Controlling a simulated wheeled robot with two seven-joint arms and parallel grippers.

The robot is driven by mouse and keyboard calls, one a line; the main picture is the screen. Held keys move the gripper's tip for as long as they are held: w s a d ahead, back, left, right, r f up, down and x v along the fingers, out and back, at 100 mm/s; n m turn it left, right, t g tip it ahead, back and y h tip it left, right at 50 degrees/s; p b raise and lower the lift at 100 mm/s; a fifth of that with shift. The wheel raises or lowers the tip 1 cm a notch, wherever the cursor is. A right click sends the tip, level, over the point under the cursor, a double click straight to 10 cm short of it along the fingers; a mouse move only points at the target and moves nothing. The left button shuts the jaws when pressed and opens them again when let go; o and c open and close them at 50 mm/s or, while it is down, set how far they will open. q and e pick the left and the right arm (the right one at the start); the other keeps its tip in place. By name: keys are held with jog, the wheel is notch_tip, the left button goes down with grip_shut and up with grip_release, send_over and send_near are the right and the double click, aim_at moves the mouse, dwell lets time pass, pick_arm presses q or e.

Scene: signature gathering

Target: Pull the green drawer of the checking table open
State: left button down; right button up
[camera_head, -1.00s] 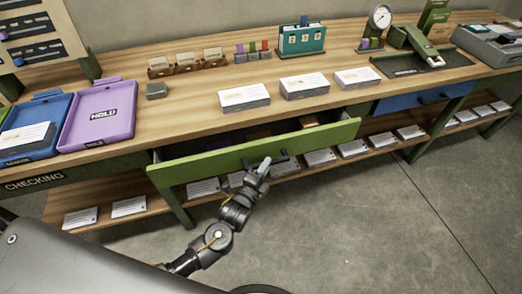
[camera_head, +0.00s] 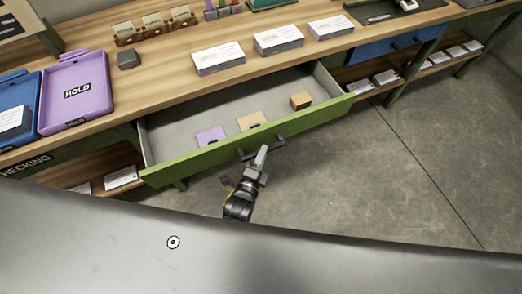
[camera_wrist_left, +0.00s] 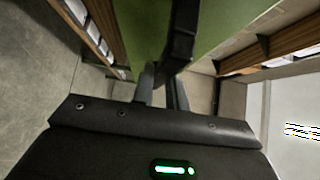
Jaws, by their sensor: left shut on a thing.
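The green drawer (camera_head: 215,157) of the checking table (camera_head: 168,87) stands well out from the table, with its grey inside showing. Inside lie a purple card (camera_head: 211,136), a tan card (camera_head: 252,121) and a small brown block (camera_head: 301,101). My left gripper (camera_head: 262,156) is shut on the dark drawer handle (camera_head: 247,154) at the drawer's front. In the left wrist view the handle (camera_wrist_left: 183,35) runs between the fingers (camera_wrist_left: 164,90), in front of the green panel (camera_wrist_left: 225,22). My right gripper is not in view.
On the tabletop are a purple HOLD tray (camera_head: 75,88), a blue tray (camera_head: 18,118), a small grey block (camera_head: 127,59) and white card stacks (camera_head: 279,40). A closed blue drawer (camera_head: 392,43) is at the right. The floor (camera_head: 400,170) in front is clear.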

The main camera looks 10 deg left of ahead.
pick_arm(q)
jog(key=c, duration=1.4)
grip_release()
jog(key=shift+s, duration=0.1)
jog(key=v, duration=1)
jog(key=shift+s+b, duration=0.3)
jog(key=shift+b, duration=0.1)
jog(key=shift+a, duration=0.1)
